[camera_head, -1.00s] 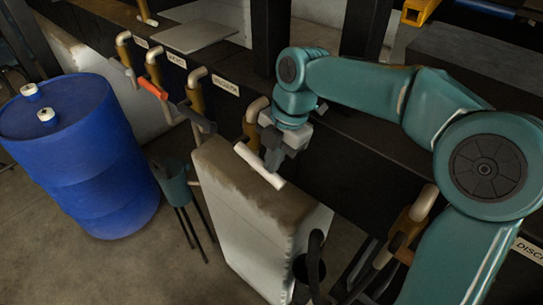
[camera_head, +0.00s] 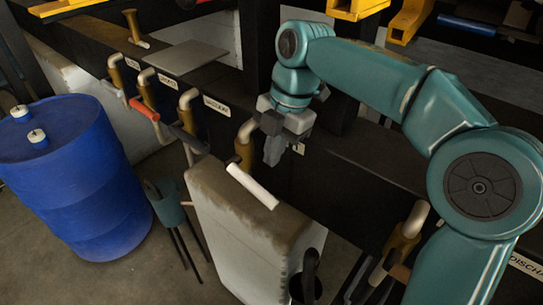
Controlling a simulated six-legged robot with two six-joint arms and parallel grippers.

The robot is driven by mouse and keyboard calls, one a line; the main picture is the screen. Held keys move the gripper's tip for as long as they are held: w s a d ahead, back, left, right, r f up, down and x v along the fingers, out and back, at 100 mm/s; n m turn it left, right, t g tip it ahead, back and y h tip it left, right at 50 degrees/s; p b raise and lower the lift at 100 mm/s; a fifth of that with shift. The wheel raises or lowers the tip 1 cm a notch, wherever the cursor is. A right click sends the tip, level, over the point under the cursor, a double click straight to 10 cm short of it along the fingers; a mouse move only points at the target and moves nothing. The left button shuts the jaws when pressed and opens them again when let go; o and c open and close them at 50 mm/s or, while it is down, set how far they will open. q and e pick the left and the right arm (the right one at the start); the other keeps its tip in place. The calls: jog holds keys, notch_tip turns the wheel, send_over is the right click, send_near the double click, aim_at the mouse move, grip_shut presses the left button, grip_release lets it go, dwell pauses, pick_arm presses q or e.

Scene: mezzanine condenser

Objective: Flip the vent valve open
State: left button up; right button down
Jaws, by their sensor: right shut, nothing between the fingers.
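A valve with a brass body (camera_head: 243,152) and a white lever handle (camera_head: 252,187) stands near the middle of the view. Its handle slants down to the right over a pale block. No readable label shows beside it, so I cannot tell whether it is the vent valve. My right gripper (camera_head: 272,158) is shut and empty, just above and right of this handle, with a small gap in the picture. Other brass valves stand in a row to the left, one with an orange-red handle (camera_head: 144,109) and one with a dark handle (camera_head: 188,138). My left gripper is not in view.
A blue drum (camera_head: 75,185) stands at the left. The stained pale block (camera_head: 250,230) stands below the white handle. Another brass valve (camera_head: 402,240) is at the lower right, near my right arm. Yellow parts (camera_head: 357,8) hang at the top.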

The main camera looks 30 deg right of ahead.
jog(key=s+a+r+t+h+b, duration=0.3)
jog(key=s+a+r+h+b, duration=0.1)
jog(key=r+b, duration=0.2)
jog(key=shift+s+a, duration=0.2)
jog(key=shift+a, duration=0.15)
jog(key=shift+b, duration=0.3)
jog(key=b, duration=0.3)
send_near(259, 189)
jog(key=x, duration=0.6)
jog(key=shift+f, duration=0.4)
